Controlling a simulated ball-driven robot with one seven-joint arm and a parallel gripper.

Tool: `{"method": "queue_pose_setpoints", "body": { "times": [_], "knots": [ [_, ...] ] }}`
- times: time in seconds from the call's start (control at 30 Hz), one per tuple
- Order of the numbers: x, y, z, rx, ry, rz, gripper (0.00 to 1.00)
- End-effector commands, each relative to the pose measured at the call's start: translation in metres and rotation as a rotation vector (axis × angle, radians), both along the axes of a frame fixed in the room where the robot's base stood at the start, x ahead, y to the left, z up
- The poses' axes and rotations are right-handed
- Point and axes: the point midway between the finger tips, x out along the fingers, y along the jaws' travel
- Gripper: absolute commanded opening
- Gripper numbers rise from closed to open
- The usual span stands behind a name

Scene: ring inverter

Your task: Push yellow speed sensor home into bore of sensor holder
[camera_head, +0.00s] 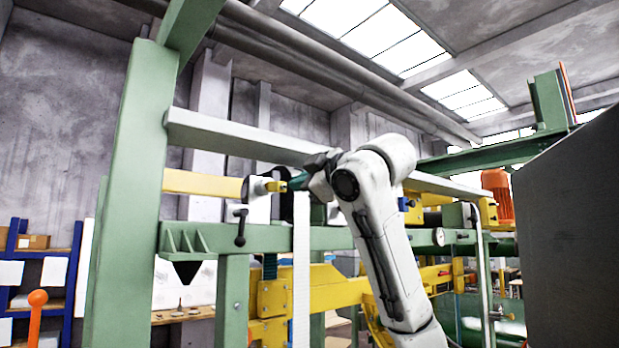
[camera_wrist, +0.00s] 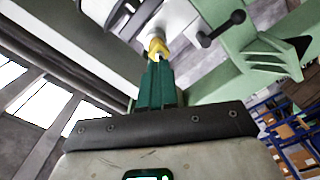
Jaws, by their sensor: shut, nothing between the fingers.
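The yellow speed sensor (camera_wrist: 157,47) shows in the wrist view just beyond my fingertips, its far end at a grey round part of the sensor holder (camera_wrist: 153,33). In the head view the yellow sensor (camera_head: 276,187) sticks out to the right of the grey sensor holder (camera_head: 257,189). My gripper (camera_head: 289,184) points left at the sensor's outer end. Its green fingers (camera_wrist: 158,66) are shut together with nothing between them. The fingertips look very close to the sensor or touching it; I cannot tell which. How deep the sensor sits in the bore is hidden.
A pale rail (camera_head: 235,137) runs above my gripper. A green post (camera_head: 133,190) stands at left. A white vertical strip (camera_head: 301,270) passes below my gripper.

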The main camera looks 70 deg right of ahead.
Motion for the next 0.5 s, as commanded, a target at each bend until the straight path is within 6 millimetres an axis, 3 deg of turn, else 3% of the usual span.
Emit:
{"method": "queue_pose_setpoints", "body": {
  "times": [0.2,0.5],
  "knots": [
    [0.02,-0.012,0.001,0.001,0.0,0.001,0.0],
    [0.03,-0.018,0.0,0.0,-0.002,0.0,0.0]
  ]
}}
